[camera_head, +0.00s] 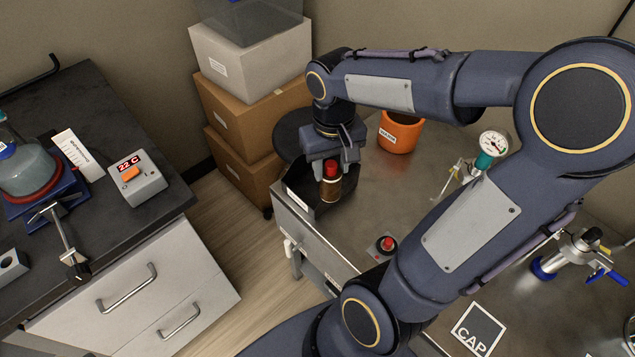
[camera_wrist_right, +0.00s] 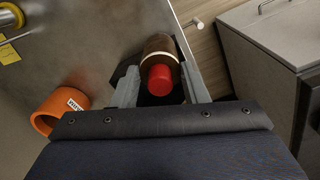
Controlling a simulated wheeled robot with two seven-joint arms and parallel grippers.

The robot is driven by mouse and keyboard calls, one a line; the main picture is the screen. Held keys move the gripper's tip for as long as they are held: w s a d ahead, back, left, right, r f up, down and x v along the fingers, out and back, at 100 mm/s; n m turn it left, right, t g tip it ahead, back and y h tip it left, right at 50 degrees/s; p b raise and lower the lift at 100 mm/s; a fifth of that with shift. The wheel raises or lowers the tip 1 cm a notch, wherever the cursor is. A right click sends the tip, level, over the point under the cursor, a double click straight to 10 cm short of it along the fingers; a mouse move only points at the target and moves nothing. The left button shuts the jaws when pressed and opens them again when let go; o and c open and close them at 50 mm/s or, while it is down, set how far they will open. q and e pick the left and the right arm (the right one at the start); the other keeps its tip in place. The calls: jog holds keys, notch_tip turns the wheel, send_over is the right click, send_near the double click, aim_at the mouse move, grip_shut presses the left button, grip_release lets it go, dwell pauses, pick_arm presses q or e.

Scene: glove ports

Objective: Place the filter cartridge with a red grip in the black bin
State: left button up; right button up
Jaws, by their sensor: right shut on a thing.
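The filter cartridge (camera_head: 329,188) is a brown cylinder with a red grip on top. My right gripper (camera_head: 331,168) is shut on it and holds it roughly upright. In the right wrist view the cartridge (camera_wrist_right: 158,50) sits between the two fingers of the gripper (camera_wrist_right: 160,80), red end toward the camera. The black bin (camera_head: 299,182) stands at the left corner of the metal bench, and the cartridge appears over or within its opening. I cannot tell whether its lower end touches the bin floor. My left gripper is not in view.
An orange container (camera_head: 400,133) stands on the metal bench (camera_head: 380,195) right of the bin. A red button box (camera_head: 383,246) and a gauge fitting (camera_head: 492,146) are also there. Stacked boxes (camera_head: 245,120) stand behind left. A dark counter (camera_head: 100,110) with lab gear is at left.

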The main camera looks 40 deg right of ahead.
jog(key=w+d+f, duration=0.5)
jog(key=w+f, duration=0.4)
jog(key=f, duration=0.2)
jog(key=shift+w+f+m+p, duration=0.25)
jog(key=shift+m+p, duration=0.15)
jog(key=shift+p, duration=0.05)
jog(key=shift+f, duration=0.1)
jog(key=o, duration=1.2)
